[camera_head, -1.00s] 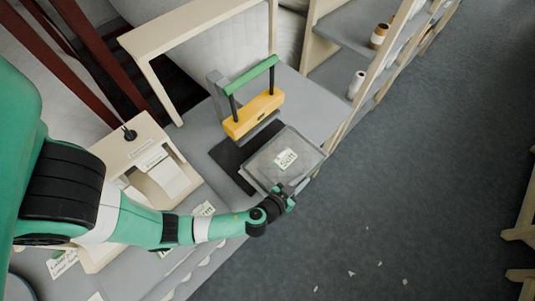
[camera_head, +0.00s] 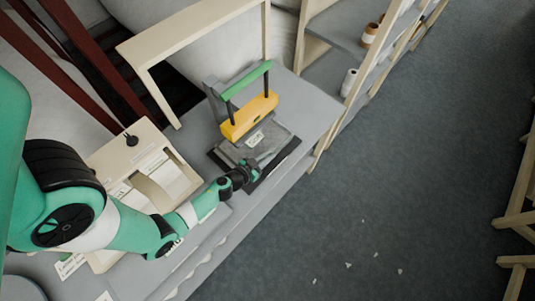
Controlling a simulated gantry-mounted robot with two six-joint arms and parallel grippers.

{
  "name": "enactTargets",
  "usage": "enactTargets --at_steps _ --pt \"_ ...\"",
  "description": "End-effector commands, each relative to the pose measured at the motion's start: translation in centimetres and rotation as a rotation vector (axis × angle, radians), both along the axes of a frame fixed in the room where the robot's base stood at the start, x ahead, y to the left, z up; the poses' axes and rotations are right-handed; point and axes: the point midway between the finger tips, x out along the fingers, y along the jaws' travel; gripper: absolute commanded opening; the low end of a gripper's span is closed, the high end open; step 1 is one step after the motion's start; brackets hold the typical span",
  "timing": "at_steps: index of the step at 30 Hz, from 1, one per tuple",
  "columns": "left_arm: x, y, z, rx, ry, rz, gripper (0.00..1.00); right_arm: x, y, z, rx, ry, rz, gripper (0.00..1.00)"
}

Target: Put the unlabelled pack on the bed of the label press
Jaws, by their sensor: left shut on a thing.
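The label press (camera_head: 250,116) has a yellow head and a green handle bar, and stands on the grey bench. Its dark flat bed (camera_head: 284,160) lies below and in front of the head. A grey pack (camera_head: 277,140) is over the bed, its rear edge close to or under the yellow head. A white and green label (camera_head: 254,139) shows on its top. My left gripper (camera_head: 250,172) is shut on the pack's near edge. Whether the pack touches the bed is hard to tell. My right gripper is out of view.
A cream label dispenser (camera_head: 150,165) stands left of the press, near my left arm. A cream frame (camera_head: 150,75) rises behind. Shelves with small rolls (camera_head: 348,82) are at the upper right. The grey floor right of the bench is mostly clear, with a few scraps.

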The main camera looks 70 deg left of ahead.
Motion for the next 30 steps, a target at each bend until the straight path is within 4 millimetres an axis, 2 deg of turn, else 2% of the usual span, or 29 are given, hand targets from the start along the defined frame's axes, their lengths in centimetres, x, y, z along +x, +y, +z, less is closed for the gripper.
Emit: enactTargets --at_steps 1,3,14,15,19,20,30 --pt "0.01 -0.02 -1.45 0.003 0.000 -0.001 0.00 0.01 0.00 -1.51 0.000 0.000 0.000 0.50" --pt "0.02 -0.02 -1.82 0.001 0.000 0.000 0.00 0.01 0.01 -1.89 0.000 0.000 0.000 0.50" --pt "0.02 -0.02 -1.88 0.000 -0.001 0.000 0.00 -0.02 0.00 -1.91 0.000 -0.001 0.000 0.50" --pt "0.01 -0.03 -1.82 -0.001 0.000 0.000 0.18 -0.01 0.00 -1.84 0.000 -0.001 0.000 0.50" --pt "0.01 -0.02 -1.75 0.000 0.000 0.000 0.41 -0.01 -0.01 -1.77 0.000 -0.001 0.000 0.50" --pt "0.01 -0.02 -1.75 0.000 0.000 0.000 0.44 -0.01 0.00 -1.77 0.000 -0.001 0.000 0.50" --pt "0.00 -0.03 -1.19 0.002 0.001 -0.001 0.44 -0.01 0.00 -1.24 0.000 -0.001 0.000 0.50"
